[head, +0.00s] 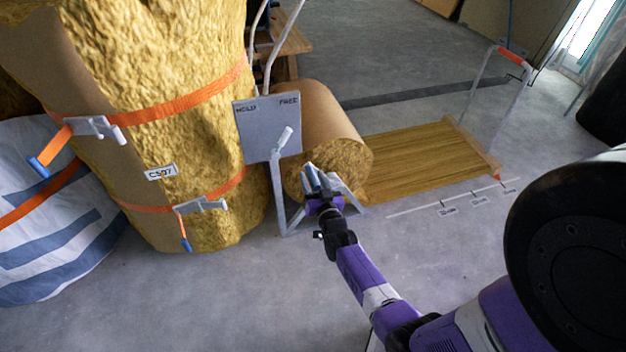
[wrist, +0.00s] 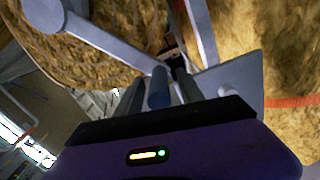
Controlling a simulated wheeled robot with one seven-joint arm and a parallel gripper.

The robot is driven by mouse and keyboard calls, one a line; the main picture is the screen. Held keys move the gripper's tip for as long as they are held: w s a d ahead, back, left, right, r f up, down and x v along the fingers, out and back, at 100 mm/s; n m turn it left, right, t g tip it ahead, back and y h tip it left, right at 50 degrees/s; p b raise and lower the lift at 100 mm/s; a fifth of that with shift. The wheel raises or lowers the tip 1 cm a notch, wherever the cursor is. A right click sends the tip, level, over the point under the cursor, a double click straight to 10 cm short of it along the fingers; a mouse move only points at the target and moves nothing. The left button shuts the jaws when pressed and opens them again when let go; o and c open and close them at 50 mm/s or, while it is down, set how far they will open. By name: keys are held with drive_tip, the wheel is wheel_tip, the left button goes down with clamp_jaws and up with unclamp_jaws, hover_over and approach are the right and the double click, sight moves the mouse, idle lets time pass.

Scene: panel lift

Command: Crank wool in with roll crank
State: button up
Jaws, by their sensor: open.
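The wool roll (head: 325,125), wrapped in brown paper, sits on a grey stand (head: 281,195). Its wool strip (head: 415,158) lies along the floor to the right, ending at a wooden bar (head: 474,148). My gripper (head: 318,180) is at the roll's near end, in front of the wool, and hides much of the crank. In the wrist view a grey crank arm (wrist: 105,42) runs from a round hub at upper left to a blue-grey handle (wrist: 158,90). The handle stands between my open fingers; I cannot tell whether they touch it.
A grey panel (head: 258,125) marked FREE at its right has a pale lever. A large strapped wool bale (head: 150,75) stands close on the left. A frame with an orange grip (head: 511,55) stands by the bar. Floor marks (head: 455,198) run beside the strip; the front floor is clear.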

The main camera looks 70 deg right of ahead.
clamp_jaws()
idle(1.4)
